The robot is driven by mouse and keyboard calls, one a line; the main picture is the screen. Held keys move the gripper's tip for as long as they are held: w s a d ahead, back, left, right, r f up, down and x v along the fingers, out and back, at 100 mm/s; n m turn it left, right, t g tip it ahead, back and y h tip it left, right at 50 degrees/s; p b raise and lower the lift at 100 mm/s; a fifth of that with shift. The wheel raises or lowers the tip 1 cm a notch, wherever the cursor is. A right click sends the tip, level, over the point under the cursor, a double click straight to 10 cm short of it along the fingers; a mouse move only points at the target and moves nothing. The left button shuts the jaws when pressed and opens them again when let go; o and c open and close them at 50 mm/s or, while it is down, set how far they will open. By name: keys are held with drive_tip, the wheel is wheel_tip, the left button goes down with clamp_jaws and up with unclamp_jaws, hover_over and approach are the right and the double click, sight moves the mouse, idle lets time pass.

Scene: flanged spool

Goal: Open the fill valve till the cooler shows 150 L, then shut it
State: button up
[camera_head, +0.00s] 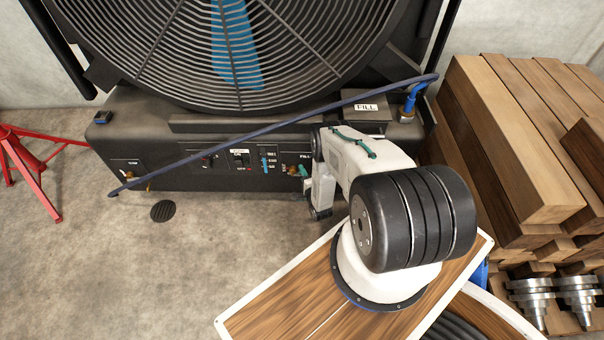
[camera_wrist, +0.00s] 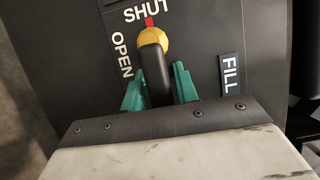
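The cooler (camera_head: 150,130) is a big black fan unit with a front panel. The fill valve (camera_wrist: 155,75) has a black lever on a yellow hub, in the wrist view. A red mark above the hub lines up with SHUT; OPEN is printed to the left. My gripper (camera_wrist: 158,88) has green fingers on either side of the lever, with a narrow gap seen at the right finger, so it looks open around it. In the head view my gripper (camera_head: 299,171) is at the panel's right part and largely hides the valve. A small blue level gauge (camera_head: 266,162) is left of it; its reading is too small to tell.
A blue hose (camera_head: 270,122) slants across the cooler's front to a fitting at upper right. Stacked timber (camera_head: 500,140) stands close on the right, with metal parts (camera_head: 555,295) below. A red stand (camera_head: 28,165) is at left. A floor drain (camera_head: 163,211) lies in clear floor.

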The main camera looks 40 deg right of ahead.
drive_tip(key=shift+o, duration=0.5)
drive_tip(key=shift+a, duration=0.1)
drive_tip(key=v, duration=0.7)
drive_tip(key=shift+s, duration=0.4)
